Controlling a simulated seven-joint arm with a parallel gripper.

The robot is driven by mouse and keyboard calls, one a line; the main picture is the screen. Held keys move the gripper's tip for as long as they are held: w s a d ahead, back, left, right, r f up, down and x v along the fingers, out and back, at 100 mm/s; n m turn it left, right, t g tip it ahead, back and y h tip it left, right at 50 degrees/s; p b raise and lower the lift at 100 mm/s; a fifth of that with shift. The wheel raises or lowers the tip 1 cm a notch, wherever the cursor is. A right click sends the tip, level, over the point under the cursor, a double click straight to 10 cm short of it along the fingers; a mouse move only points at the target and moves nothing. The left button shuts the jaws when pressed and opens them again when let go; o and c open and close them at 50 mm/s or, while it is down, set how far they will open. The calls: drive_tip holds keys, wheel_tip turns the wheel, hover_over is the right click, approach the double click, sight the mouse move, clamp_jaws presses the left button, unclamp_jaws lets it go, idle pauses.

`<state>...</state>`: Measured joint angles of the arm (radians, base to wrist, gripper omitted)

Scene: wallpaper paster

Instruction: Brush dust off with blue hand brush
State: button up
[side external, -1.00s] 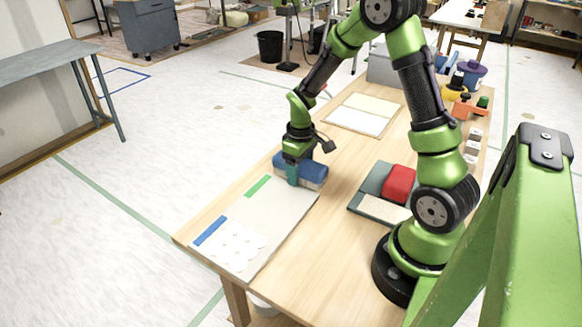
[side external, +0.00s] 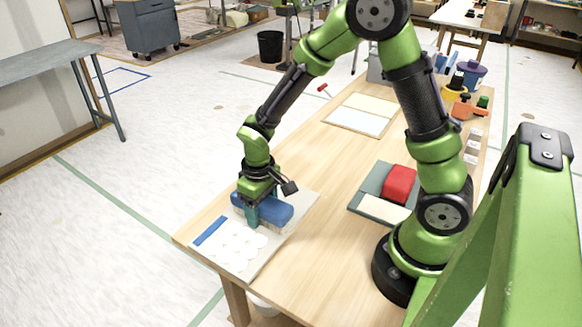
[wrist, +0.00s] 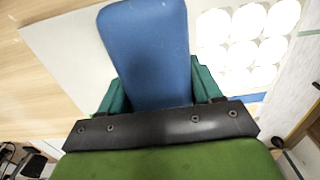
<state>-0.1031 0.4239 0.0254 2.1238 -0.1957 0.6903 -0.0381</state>
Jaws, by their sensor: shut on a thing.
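My gripper (side external: 253,212) is shut on the blue hand brush (side external: 275,208), with its teal fingers on either side of the brush. In the wrist view the blue brush (wrist: 150,50) sits between the fingers and reaches away from the gripper. The brush is over the middle of a pale board (side external: 295,215) and looks low on it or just above; I cannot tell if the bristles touch. White round dust spots (side external: 236,247) lie on the board's near end, beside a blue strip (side external: 210,230). The spots also show in the wrist view (wrist: 240,40).
A grey-green board (side external: 366,193) with a red block (side external: 400,183) and a cream pad lies to the right. A two-tone panel (side external: 362,115) lies farther back. Pots and an orange tool (side external: 463,108) stand at the far right. The table middle is clear.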

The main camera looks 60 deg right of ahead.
wheel_tip(320, 180, up, 8)
drive_tip(key=shift+d+r, duration=0.1)
drive_tip(key=shift+d, duration=0.05)
drive_tip(key=o, duration=0.7)
drive_tip(key=shift+c, duration=0.2)
drive_tip(key=c, duration=0.6)
